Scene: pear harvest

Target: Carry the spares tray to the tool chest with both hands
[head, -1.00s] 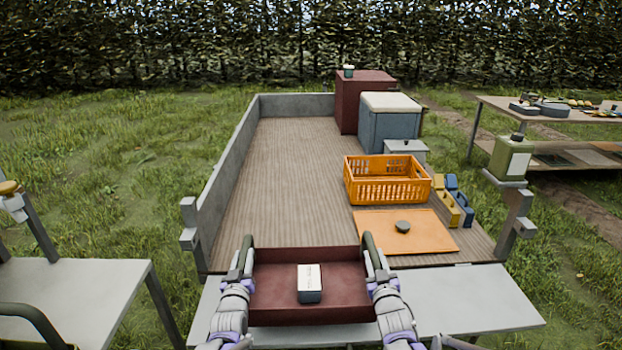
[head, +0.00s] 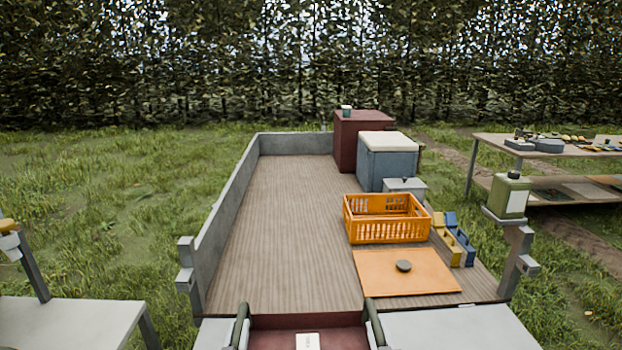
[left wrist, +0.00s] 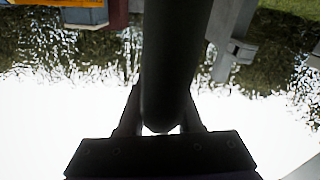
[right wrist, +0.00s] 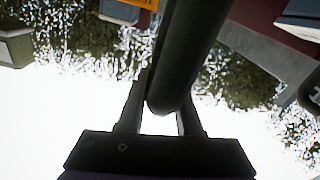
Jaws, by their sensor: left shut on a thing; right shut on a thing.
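The dark red spares tray (head: 290,321) is at the bottom of the head view, its near part cut off. A white-topped box (head: 307,342) sits in it. In the left wrist view my left gripper (left wrist: 161,118) is shut around a dark bar-shaped tray handle (left wrist: 172,60). In the right wrist view my right gripper (right wrist: 162,112) is shut around the other handle (right wrist: 182,60). In the head view the handles rise at the tray's two sides, and the grippers are almost wholly below the frame. A dark red chest (head: 347,140), seemingly the tool chest, stands at the trailer's far end.
The wooden trailer bed (head: 280,220) is clear at left and middle. An orange crate (head: 385,231), an orange board (head: 380,275) with a dark knob, and a blue-grey cooler (head: 385,165) occupy its right side. A green canister (head: 510,195) stands on the right post.

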